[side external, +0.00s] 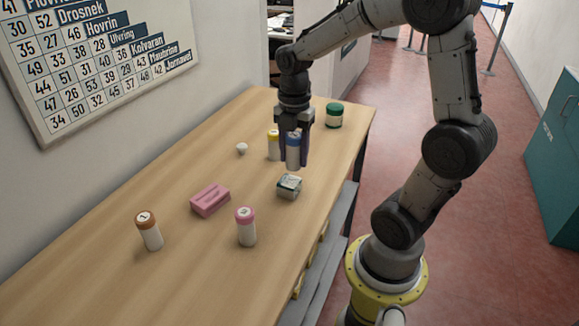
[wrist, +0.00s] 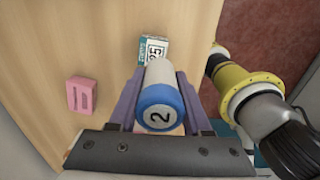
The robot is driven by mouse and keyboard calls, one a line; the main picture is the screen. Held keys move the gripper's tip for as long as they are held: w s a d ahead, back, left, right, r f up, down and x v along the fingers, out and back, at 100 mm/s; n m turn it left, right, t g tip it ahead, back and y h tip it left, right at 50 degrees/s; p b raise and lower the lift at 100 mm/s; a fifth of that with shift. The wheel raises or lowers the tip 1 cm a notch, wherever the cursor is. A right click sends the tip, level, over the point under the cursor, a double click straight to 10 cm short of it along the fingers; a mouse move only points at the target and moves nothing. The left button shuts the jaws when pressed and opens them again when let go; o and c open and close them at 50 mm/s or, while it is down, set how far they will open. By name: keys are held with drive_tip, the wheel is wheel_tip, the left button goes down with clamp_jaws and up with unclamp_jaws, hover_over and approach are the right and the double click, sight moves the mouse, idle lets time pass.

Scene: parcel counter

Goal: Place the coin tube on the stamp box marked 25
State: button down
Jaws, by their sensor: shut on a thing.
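A coin tube (side external: 293,151) with a blue cap and white body is in my gripper (side external: 293,161). In the wrist view the tube (wrist: 160,98) shows a 2 on its cap, between the two fingers of my gripper (wrist: 160,88), which is shut on it. The tube is upright and held above the counter. The stamp box (side external: 289,187), small, teal and white, lies just below the tube in the side view, with a gap between them. In the wrist view the box (wrist: 153,49) shows 25, and the tube hides its near part.
Other tubes stand on the counter (side external: 110,290): brown-capped (side external: 149,231), pink-capped (side external: 246,227) and yellow-capped (side external: 273,146), the last close behind my gripper. A pink block (side external: 210,200), a small white object (side external: 242,148) and a green-lidded jar (side external: 334,115) also stand there. The counter's right edge is near the box.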

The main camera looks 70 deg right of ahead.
sight(289, 167)
drive_tip(key=shift+w+d+f, duration=0.2)
drive_tip(key=shift+w+f, duration=0.2)
drive_tip(key=shift+f, duration=0.15)
drive_tip(key=shift+w+d+f, duration=0.1)
drive_tip(key=shift+w+f, duration=0.05)
drive_tip(key=shift+f, duration=0.8)
drive_tip(key=shift+w+f, duration=0.1)
drive_tip(key=shift+f, duration=0.8)
drive_tip(key=shift+f, duration=0.2)
drive_tip(key=shift+c, duration=1.8)
unclamp_jaws()
drive_tip(key=shift+r, duration=0.15)
